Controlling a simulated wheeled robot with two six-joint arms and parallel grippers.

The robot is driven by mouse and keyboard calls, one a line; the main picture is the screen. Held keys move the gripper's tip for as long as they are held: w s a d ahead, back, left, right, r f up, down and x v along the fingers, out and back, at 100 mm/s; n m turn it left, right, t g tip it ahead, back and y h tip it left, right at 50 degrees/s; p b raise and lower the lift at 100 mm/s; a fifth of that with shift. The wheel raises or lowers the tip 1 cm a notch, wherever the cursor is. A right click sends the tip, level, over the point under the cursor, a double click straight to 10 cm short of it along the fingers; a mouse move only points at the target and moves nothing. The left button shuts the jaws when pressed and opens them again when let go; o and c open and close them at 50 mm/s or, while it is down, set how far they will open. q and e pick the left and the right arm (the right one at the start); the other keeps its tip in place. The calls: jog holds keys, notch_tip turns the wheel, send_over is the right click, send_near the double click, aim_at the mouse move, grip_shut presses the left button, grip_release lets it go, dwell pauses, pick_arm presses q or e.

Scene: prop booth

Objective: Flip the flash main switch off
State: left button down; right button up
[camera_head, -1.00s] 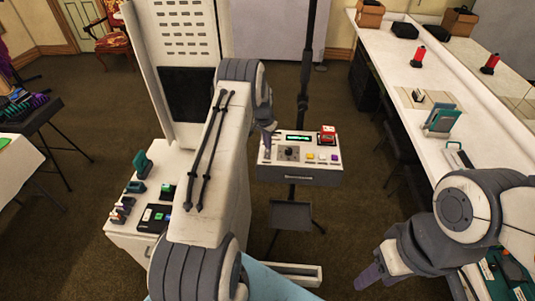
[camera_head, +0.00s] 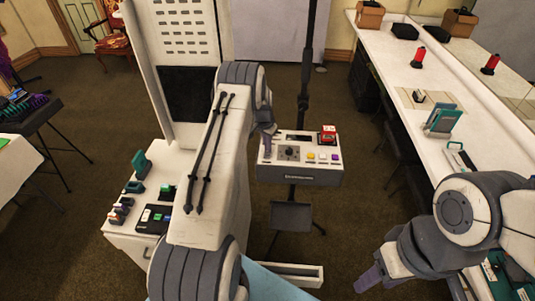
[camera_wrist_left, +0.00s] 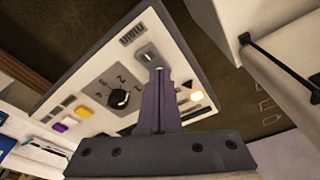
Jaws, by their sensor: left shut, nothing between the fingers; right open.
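The flash control box (camera_head: 330,176) is a white-topped unit on a stand, with a display (camera_head: 298,138), a dark dial (camera_head: 289,152) and coloured buttons. The display is dark. In the left wrist view the box's panel (camera_wrist_left: 85,75) shows a small switch (camera_wrist_left: 148,56) in a grey plate, just beyond my fingertips. My left gripper (camera_head: 267,150) is shut and empty, its tips (camera_wrist_left: 159,72) at the switch's near edge; I cannot tell whether they touch it. My right gripper (camera_head: 368,280) is open and empty, low at the right, away from the box.
A white cabinet (camera_head: 120,240) with small switches and devices stands left of the box. A long white counter (camera_head: 440,95) with red and teal items runs along the right. A dark pole (camera_head: 304,70) rises behind the box.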

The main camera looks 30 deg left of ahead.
pick_arm(q)
jog(key=shift+r, duration=0.1)
notch_tip(320, 180, up, 7)
jog(key=p, duration=0.3)
dwell(0.5)
dwell(0.4)
